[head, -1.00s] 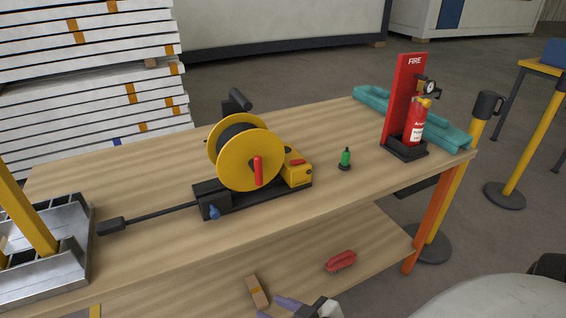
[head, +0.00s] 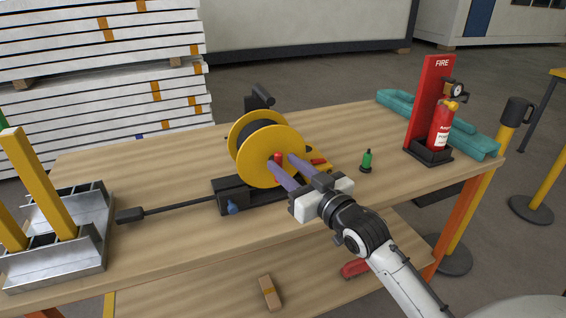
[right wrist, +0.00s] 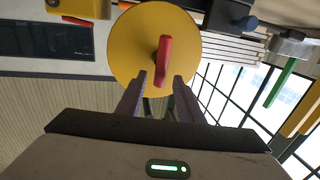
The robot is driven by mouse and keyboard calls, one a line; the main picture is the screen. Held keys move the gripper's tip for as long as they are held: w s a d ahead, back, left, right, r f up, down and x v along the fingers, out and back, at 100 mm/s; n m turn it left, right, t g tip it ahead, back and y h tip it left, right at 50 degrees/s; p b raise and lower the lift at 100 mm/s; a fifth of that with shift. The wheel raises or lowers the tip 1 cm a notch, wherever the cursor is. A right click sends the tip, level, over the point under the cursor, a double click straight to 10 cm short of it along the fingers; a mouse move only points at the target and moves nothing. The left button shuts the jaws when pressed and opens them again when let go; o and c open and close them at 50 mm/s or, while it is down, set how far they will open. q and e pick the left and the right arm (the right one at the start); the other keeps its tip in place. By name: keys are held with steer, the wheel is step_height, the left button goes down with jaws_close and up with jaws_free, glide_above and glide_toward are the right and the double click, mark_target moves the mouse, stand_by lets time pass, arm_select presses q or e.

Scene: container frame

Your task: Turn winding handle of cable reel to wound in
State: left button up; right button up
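The cable reel (head: 264,167) has yellow flanges and a black drum, and stands on a black base on the workbench. Its red winding handle (head: 278,156) sticks out from the front flange. Black cable (head: 178,207) runs left from the base to a black plug (head: 130,215). My right gripper (head: 284,164) is open at the front of the reel, its two purple fingers reaching toward the handle. In the right wrist view the red handle (right wrist: 163,62) lies between and just beyond the fingertips (right wrist: 160,76), with a gap on each side. My left gripper is not in view.
A red fire extinguisher stand (head: 433,140) and a small green-topped item (head: 367,160) stand to the right. A metal rack with yellow posts (head: 60,260) is at the left. The lower shelf holds a brown block (head: 269,292) and a red brush (head: 355,268).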

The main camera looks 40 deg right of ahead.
steer(key=shift+w, duration=0.9)
steer(key=shift+c, duration=0.6)
jaws_close()
